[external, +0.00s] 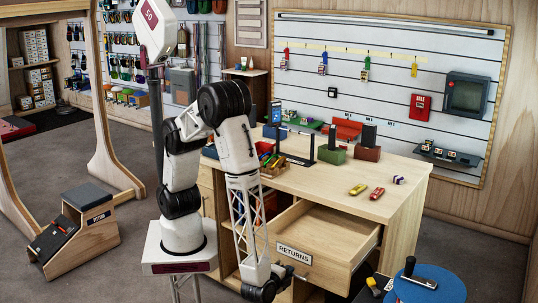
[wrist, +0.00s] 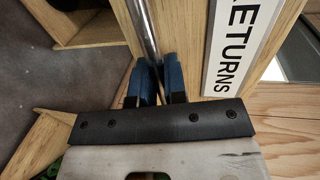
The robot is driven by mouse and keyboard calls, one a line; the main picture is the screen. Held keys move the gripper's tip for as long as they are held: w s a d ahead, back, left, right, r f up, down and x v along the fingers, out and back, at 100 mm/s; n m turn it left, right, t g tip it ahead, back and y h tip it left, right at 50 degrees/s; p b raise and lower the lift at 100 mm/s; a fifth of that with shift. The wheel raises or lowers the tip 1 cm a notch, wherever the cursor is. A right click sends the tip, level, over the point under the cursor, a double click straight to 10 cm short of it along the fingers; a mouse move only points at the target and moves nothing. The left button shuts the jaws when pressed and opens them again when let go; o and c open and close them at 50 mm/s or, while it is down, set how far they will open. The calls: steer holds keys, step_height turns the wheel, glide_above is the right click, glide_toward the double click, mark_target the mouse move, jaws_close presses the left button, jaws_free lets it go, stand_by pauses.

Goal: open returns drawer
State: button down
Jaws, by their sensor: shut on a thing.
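The returns drawer (external: 330,237) is pulled well out of the wooden desk in the external view, and its inside looks empty. Its front bears the white RETURNS label (external: 294,254), which also shows in the wrist view (wrist: 236,45). A shiny metal bar handle (wrist: 143,30) runs along the drawer front beside the label. My gripper's blue fingers (wrist: 160,80) are shut on this handle. In the external view, my arm reaches down to the drawer's left front, and the fingers and handle are hard to make out there.
The desk top (external: 400,185) holds a yellow and a red carabiner-like item, small bins and a stand. A blue round stool (external: 430,288) stands close to the right of the drawer. A wooden step unit (external: 85,230) stands on the floor at left.

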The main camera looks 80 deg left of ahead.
steer(key=c, duration=1.2)
jaws_free()
steer(key=v, duration=0.7)
steer(key=shift+s+d, duration=0.25)
steer(key=shift+r, duration=0.1)
steer(key=shift+r, duration=0.1)
